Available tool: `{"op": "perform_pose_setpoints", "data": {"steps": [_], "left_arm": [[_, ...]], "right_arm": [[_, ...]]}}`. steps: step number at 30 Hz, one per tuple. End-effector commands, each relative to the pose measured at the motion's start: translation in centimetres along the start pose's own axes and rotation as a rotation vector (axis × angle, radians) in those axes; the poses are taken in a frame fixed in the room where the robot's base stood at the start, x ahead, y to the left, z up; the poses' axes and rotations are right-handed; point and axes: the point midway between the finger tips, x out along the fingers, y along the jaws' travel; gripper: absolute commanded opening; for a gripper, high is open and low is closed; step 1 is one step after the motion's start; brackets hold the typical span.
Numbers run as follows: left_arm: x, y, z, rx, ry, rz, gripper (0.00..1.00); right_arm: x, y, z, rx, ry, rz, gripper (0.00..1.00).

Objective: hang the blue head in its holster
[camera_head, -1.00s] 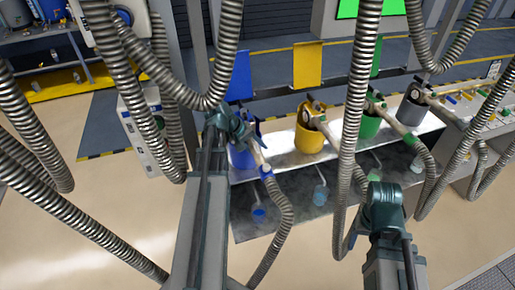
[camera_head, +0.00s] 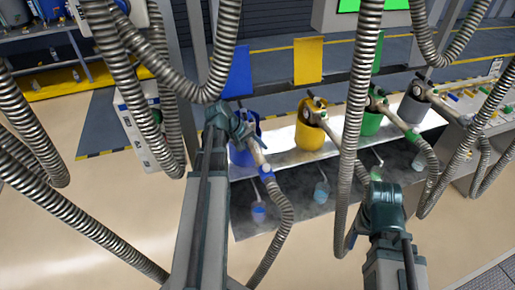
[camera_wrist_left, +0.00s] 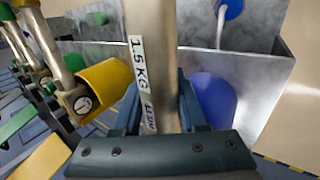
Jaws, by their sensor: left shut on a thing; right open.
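The blue head is a grey metal tube with a blue collar (camera_head: 265,171) and a ribbed hose, at the middle left of the head view. My left gripper (camera_head: 232,122) is shut on it. In the left wrist view the tube (camera_wrist_left: 150,70), labelled 1.5 KG, stands between the fingers. The blue holster (camera_head: 240,153) is a cup right beside the left gripper. It also shows in the left wrist view (camera_wrist_left: 213,103), just right of the tube. The arm hides part of it, and I cannot tell whether the nozzle is inside. My right gripper (camera_head: 352,238) is open and empty, low in the view, partly behind a hose.
Yellow (camera_head: 309,132), green (camera_head: 371,122) and grey (camera_head: 413,108) holsters with their heads stand to the right along the metal shelf. Small containers (camera_head: 321,189) stand below it. Several ribbed hoses (camera_head: 350,130) hang close across the view. The floor in front is clear.

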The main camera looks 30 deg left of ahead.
Motion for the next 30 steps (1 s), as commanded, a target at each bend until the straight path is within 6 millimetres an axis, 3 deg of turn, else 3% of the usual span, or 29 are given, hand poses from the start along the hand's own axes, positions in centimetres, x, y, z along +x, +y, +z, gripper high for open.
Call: {"op": "perform_pose_setpoints", "data": {"steps": [16,17,21,23,30], "left_arm": [[0.96,-0.64,0.00,0.000,0.000,0.000,0.00],[0.94,-0.62,0.00,0.000,0.000,0.000,0.43],[0.87,-0.58,0.00,0.000,0.000,0.000,0.68],[0.87,-0.58,0.00,0.000,0.000,0.000,0.76],[0.90,-0.66,0.04,-0.001,-0.001,-0.003,0.76]], "right_arm": [[1.15,-0.11,-0.07,0.000,0.000,0.000,0.64],[1.12,-0.11,-0.07,0.000,0.000,0.000,0.64],[1.04,-0.10,-0.06,0.000,0.000,0.000,0.64],[1.04,-0.10,-0.06,0.000,0.000,0.000,0.64],[1.08,-0.10,-0.06,0.000,0.000,0.000,0.64]]}}
